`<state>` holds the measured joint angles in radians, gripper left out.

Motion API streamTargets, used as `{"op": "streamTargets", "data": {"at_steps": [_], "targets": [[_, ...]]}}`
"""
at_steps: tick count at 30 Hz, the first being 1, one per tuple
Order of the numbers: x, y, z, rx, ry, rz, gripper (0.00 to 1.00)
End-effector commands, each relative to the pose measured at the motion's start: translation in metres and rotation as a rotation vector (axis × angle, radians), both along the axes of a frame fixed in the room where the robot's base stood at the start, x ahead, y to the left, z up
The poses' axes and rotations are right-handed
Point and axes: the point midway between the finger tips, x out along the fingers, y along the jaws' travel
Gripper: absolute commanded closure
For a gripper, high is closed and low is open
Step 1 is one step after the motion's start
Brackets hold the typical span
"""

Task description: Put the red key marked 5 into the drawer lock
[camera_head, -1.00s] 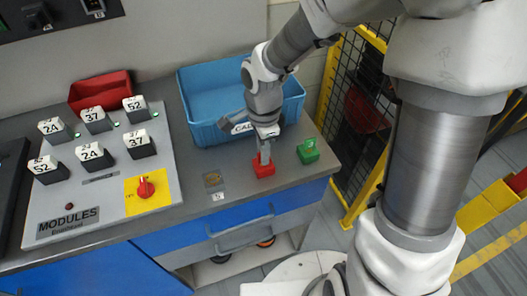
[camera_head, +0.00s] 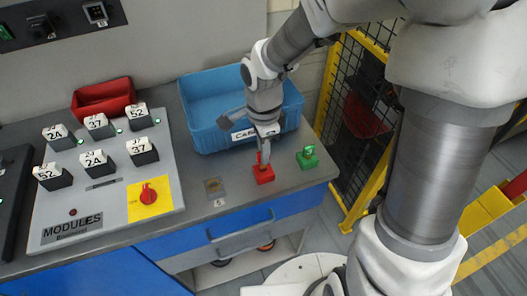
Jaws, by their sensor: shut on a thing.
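The red key (camera_head: 263,175) is a small red block with an upright grip. It is at the front right of the grey worktop, and I cannot make out its number. My gripper (camera_head: 263,158) points down over it and is shut on its grip. The key looks to be at the worktop surface; I cannot tell if it is lifted. A small brass-coloured plate (camera_head: 213,186), perhaps the lock, lies to the left, with a small white label (camera_head: 219,202) in front of it. A blue drawer (camera_head: 240,223) is below the worktop edge.
A green key-like block (camera_head: 307,158) stands close to the right. A blue bin (camera_head: 205,138) is behind my gripper. The MODULES panel (camera_head: 110,208) with numbered blocks and a red knob is on the left. A red tray (camera_head: 95,106) stands behind it. Yellow fencing (camera_head: 367,185) is at the right.

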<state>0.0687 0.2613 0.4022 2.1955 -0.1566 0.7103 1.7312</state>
Motion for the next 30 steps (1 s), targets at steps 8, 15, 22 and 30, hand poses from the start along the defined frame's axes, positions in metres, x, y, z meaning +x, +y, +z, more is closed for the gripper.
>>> {"op": "streamTargets", "data": {"at_steps": [8, 15, 22, 30], "targets": [[0.0, 0.0, 0.003, 0.0, 0.0, 0.0, 1.0], [0.0, 0.0, 0.007, 0.0, -0.001, 0.0, 1.0], [0.0, 0.0, 0.025, 0.0, -0.001, 0.0, 1.0], [0.0, 0.0, 0.044, 0.0, -0.001, 0.0, 1.0]]}}
